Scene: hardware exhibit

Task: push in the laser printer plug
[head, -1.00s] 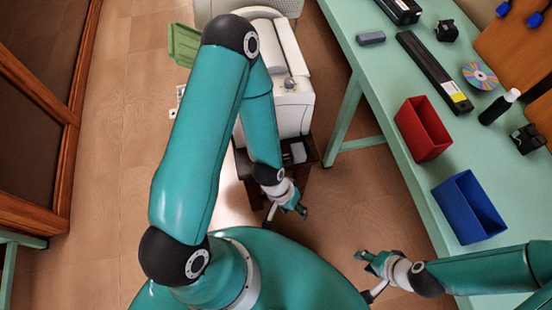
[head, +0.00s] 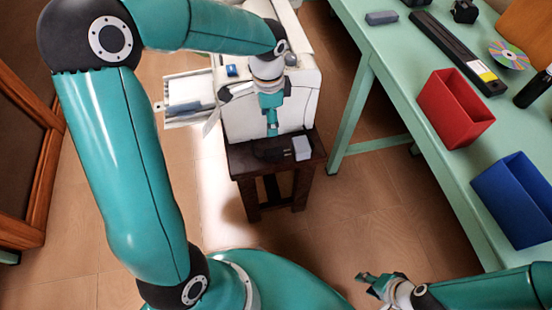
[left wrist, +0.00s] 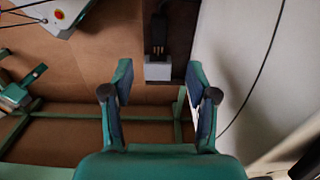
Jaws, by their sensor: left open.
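The laser printer (head: 300,95) stands on a dark stool (head: 250,165). On the stool's front part lie a black plug (head: 272,153) and a light grey block (head: 302,147), seemingly its socket. In the left wrist view the black plug (left wrist: 158,28) has brass prongs showing between it and the grey block (left wrist: 157,69); how deep they sit is unclear. My left gripper (head: 271,124) is above the stool at the printer's front. In the left wrist view its fingers (left wrist: 160,90) are wide apart and empty, with the block beyond the gap between them. My right gripper (head: 378,284) is low, near the table.
A green table (head: 400,95) on the right holds a red bin (head: 455,108), a blue bin (head: 520,200) and a long black box (head: 455,50). A white tray (head: 190,95) sticks out left of the printer. In the left wrist view a thin cable (left wrist: 258,75) hangs at the right.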

